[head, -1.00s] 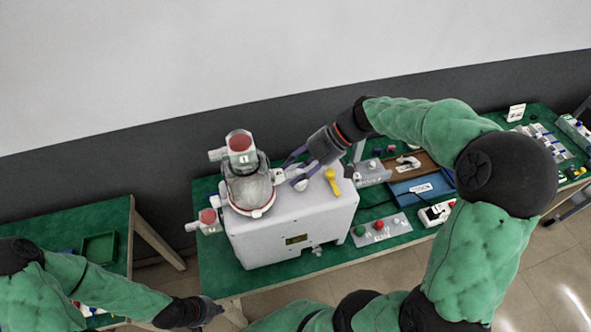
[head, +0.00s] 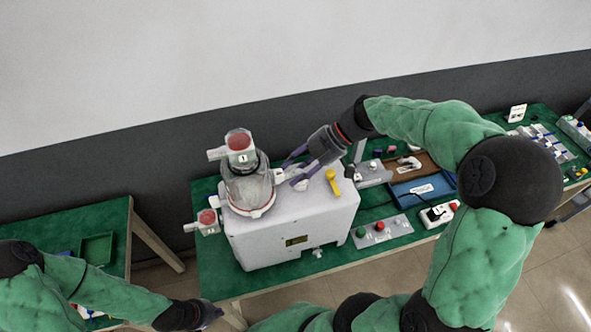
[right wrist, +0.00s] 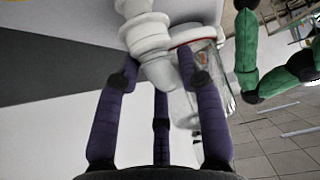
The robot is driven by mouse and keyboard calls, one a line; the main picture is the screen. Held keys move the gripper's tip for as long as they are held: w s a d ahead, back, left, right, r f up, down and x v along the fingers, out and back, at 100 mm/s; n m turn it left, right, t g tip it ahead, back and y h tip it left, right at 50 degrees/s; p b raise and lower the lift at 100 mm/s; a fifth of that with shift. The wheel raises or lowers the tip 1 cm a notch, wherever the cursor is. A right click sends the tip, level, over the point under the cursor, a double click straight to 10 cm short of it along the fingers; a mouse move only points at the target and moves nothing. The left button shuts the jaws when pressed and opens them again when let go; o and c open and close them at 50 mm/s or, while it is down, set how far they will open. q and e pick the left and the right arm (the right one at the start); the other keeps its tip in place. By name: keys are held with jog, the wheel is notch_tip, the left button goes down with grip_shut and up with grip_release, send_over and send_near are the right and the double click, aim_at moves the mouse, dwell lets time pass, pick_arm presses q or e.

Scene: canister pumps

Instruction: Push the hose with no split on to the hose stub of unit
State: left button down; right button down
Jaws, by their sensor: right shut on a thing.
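The white pump unit (head: 290,228) stands on a green bench. A clear canister (head: 247,188) labelled 1, with a red-topped head, is on its left part; it also shows in the right wrist view (right wrist: 196,98). My right gripper (head: 288,172) is beside the canister's right side, above the unit. It is shut on a white ribbed piece (right wrist: 150,45) that looks like a hose end. Whether this piece is seated on the stub cannot be told, and no split shows. My left gripper (head: 214,312) is low at the bench's front left corner; its jaw opening is unclear.
A yellow handle (head: 332,181) stands on the unit, right of my right gripper. A red-marked white fitting (head: 207,219) projects left of the unit. A button panel (head: 381,232), a blue tray (head: 412,200) and a power strip (head: 437,214) lie to the right. Another green table (head: 112,220) is at left.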

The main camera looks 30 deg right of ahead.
dwell(0.4)
jog(key=shift+f+b, duration=1.1)
jog(key=shift+b, duration=0.95)
dwell(1.2)
jog(key=c, duration=0.7)
grip_release()
jog(key=shift+r, duration=0.1)
jog(key=v, duration=1.1)
jog(key=shift+s+d+r, duration=0.1)
jog(key=shift+d+r, duration=0.15)
jog(key=shift+d, duration=0.1)
